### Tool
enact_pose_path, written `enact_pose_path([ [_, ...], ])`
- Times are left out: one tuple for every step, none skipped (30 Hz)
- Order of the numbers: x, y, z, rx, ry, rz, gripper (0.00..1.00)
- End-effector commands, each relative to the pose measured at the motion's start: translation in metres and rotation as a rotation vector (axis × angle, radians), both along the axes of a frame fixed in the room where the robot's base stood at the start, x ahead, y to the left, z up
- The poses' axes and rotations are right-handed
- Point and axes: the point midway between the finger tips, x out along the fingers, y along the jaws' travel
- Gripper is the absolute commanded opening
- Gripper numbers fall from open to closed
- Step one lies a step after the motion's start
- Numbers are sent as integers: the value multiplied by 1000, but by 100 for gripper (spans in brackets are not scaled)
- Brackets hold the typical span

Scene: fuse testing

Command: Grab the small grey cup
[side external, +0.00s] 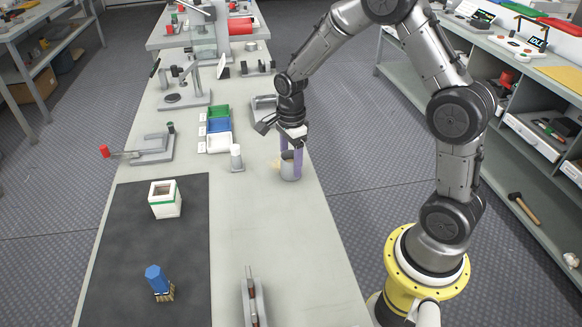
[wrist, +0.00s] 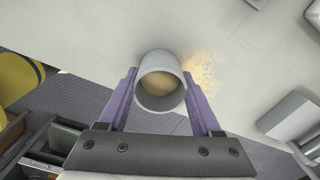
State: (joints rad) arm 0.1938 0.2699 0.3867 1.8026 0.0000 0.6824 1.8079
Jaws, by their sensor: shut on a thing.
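The small grey cup (side external: 290,168) stands near the right edge of the workbench in the side external view. It shows from above in the wrist view (wrist: 161,97), with something tan inside its round opening. My gripper (side external: 291,163) reaches down over the cup, with a purple finger on each side of it. In the wrist view my gripper (wrist: 162,98) is shut on the cup, which sits between the two fingers. The cup looks upright; I cannot tell whether its base touches the bench.
Tan grains (wrist: 205,70) lie on the bench beside the cup. A white bottle (side external: 236,158) stands to its left, with green, blue and white bins (side external: 218,125) behind. A dark mat (side external: 130,250) carries a white box (side external: 165,199) and a blue-handled brush (side external: 157,280). The bench's right edge is close.

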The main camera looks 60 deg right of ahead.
Motion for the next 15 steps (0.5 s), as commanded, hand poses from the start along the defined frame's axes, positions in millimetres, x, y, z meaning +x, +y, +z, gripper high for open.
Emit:
enact_pose_path([
  [0,0,0,-1,-2,0,3],
  [0,0,0,-1,-2,0,3],
  [0,0,1,0,-1,0,3],
  [0,0,1,-1,-2,0,3],
  [0,0,1,-1,-2,0,3],
  [0,0,1,-1,-2,0,3],
  [0,0,2,-1,-2,0,3],
  [0,0,2,-1,-2,0,3],
  [1,0,3,0,-2,0,3],
  [1,0,4,0,-2,0,3],
  [1,0,5,0,-2,0,3],
  [1,0,7,-1,-2,0,3],
  [1,0,8,-1,-2,0,3],
  [1,0,10,0,-2,0,3],
  [1,0,12,0,-3,0,3],
])
